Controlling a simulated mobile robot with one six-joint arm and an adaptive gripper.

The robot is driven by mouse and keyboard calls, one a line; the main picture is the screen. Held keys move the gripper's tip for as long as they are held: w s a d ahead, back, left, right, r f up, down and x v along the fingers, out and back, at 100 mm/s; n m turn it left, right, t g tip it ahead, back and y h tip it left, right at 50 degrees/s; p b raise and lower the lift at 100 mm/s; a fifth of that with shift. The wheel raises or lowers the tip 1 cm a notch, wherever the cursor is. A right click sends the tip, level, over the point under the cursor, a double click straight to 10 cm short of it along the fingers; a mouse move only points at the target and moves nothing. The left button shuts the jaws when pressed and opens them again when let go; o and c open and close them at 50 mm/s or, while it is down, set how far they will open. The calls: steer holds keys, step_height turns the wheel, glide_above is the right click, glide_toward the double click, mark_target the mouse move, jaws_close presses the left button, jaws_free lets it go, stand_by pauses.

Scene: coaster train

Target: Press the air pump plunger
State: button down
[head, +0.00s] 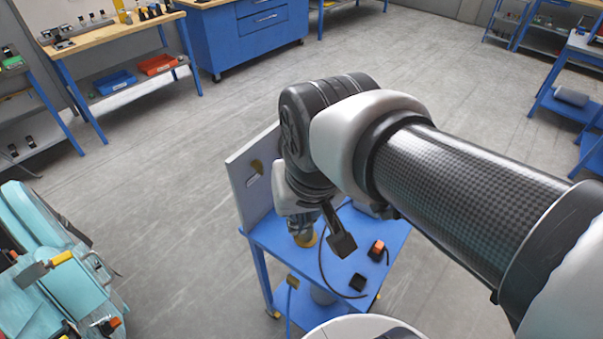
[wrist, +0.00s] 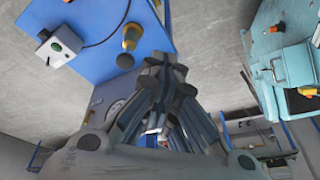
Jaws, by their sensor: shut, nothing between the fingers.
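A yellow upright body with a dark round knob at one end, which looks like the air pump (wrist: 131,37), stands on the blue table in the wrist view. The dark knob (wrist: 125,61) seems to be its plunger. In the head view a gold-coloured part (head: 306,238) shows just under my gripper (head: 301,222). My gripper also shows in the wrist view (wrist: 165,65), fingers together and empty, to the right of the pump. I see no clear contact with the knob. My arm partly hides the pump in the head view.
A thin dark hose crosses the blue table (head: 335,262). A teal case (head: 40,260) is at far left.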

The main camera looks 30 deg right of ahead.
steer(key=w+d+f+m+g+p, duration=0.3)
steer(key=w+d+m+p, duration=0.4)
steer(key=w, duration=0.8)
steer(key=d+m, duration=0.3)
steer(key=d, duration=0.1)
steer(key=shift+w+d+m+g, duration=0.3)
steer(key=shift+w+d+m, duration=0.1)
steer(key=shift+f, duration=0.1)
step_height(320, 180, down, 14)
steer(key=shift+r+b, duration=0.1)
steer(key=shift+b, duration=0.9)
step_height(320, 180, down, 6)
steer(key=b, duration=0.3)
steer(key=shift+s+r, duration=0.15)
